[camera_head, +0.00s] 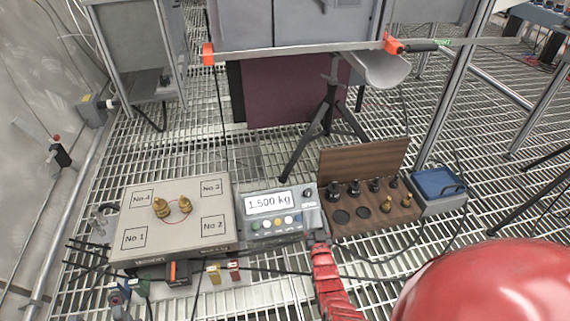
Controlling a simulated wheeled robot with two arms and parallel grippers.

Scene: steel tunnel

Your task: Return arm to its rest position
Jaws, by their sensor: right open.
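My right arm is red and comes in from the bottom right. Its slim end, the right gripper (317,240), is at the right edge of the scale's display unit (278,229), and I cannot tell whether it touches it. The jaws are open, with nothing seen between them. The display reads 1.500 kg. Two brass weights (172,207) stand near the middle of the scale plate (135,215), which is marked No 1 to No 4. My left gripper is not in view.
An open wooden weight box (345,225) with several dark and brass weights stands right of the display. A blue-topped box (438,184) is beside it. A black tripod (328,110) stands behind. Cables (395,283) cross the grated floor (280,70).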

